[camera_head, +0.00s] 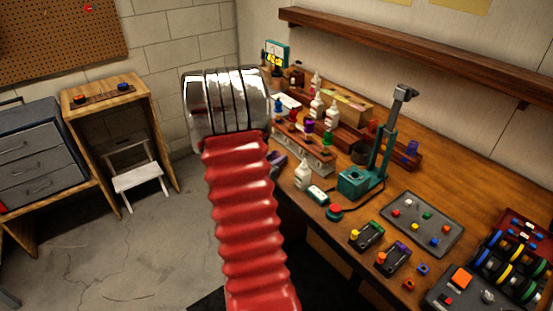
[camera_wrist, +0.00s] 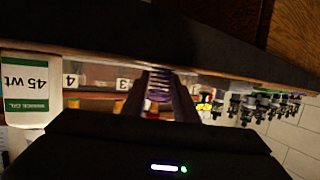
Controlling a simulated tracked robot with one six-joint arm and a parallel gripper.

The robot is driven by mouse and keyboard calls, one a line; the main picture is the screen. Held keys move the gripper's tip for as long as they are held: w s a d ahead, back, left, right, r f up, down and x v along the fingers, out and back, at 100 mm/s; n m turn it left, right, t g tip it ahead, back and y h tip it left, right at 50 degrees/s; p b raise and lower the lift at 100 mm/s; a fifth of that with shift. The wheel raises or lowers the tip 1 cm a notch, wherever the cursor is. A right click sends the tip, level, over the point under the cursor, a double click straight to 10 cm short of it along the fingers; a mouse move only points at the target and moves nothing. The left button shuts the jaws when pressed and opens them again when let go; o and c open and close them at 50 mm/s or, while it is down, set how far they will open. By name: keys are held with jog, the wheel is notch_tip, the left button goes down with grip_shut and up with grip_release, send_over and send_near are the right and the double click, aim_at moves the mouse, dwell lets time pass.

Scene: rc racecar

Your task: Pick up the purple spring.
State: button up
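The purple spring (camera_wrist: 159,86) shows in the wrist view as a light-and-purple coil in line with the gap between my fingers. In the head view, a small purple piece (camera_head: 308,126) that looks like it stands upright on the wooden rack (camera_head: 305,150), between a red piece and a green piece. My gripper (camera_wrist: 158,78) has its two dark fingers apart, one on each side of the coil in the picture. Whether either finger touches it cannot be told. In the head view my gripper is hidden behind my red and chrome arm.
A white bottle marked 45 wt (camera_wrist: 28,88) is close at the left in the wrist view; white bottles (camera_head: 303,175) stand around the rack. A teal press (camera_head: 362,182) is to the right. A grey parts tray (camera_head: 422,223) lies farther right. Bare wood shows behind the press.

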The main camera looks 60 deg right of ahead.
jog(key=c, duration=0.6)
jog(key=shift+o, duration=0.2)
notch_tip(320, 180, up, 10)
dwell(0.4)
dwell(0.4)
